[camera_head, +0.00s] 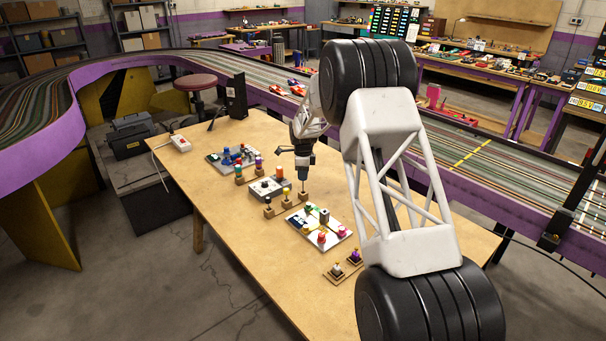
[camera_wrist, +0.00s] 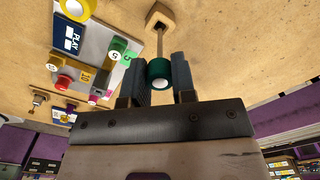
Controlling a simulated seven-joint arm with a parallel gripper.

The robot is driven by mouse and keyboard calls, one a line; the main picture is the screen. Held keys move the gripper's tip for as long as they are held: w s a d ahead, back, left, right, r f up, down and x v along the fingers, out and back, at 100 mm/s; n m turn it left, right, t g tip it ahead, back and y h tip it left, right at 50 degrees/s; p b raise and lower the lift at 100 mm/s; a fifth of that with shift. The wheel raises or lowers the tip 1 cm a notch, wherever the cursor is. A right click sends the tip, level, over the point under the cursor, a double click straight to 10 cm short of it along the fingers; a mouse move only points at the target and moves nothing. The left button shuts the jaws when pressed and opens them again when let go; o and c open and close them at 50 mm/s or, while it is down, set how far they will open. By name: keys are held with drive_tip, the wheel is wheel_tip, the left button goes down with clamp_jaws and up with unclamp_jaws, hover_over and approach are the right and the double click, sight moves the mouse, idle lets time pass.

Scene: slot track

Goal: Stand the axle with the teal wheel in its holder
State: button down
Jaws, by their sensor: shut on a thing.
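My gripper (camera_head: 303,171) points down over the right part of the small-parts area on the wooden table. In the wrist view my gripper (camera_wrist: 159,84) is shut on the teal wheel (camera_wrist: 158,70), with one dark finger on each side. The thin axle (camera_wrist: 160,42) runs from the wheel toward a small wooden holder (camera_wrist: 159,19). The same holder (camera_head: 303,197) stands directly below the gripper in the head view. The axle looks upright, and its far end meets the middle of the holder. I cannot tell how deep it sits.
Beside it are a holder with a yellow wheel (camera_head: 286,192), an empty-looking holder (camera_head: 268,212) and a grey box (camera_head: 270,187). A tray of coloured parts (camera_head: 322,230) lies in front. More holders stand at the front (camera_head: 337,271). The table's left front is clear.

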drive_tip(key=shift+f, duration=1.85)
idle(1.5)
drive_tip(key=c, duration=0.8)
unclamp_jaws()
drive_tip(key=shift+c, duration=0.2)
drive_tip(key=shift+r, duration=3.9)
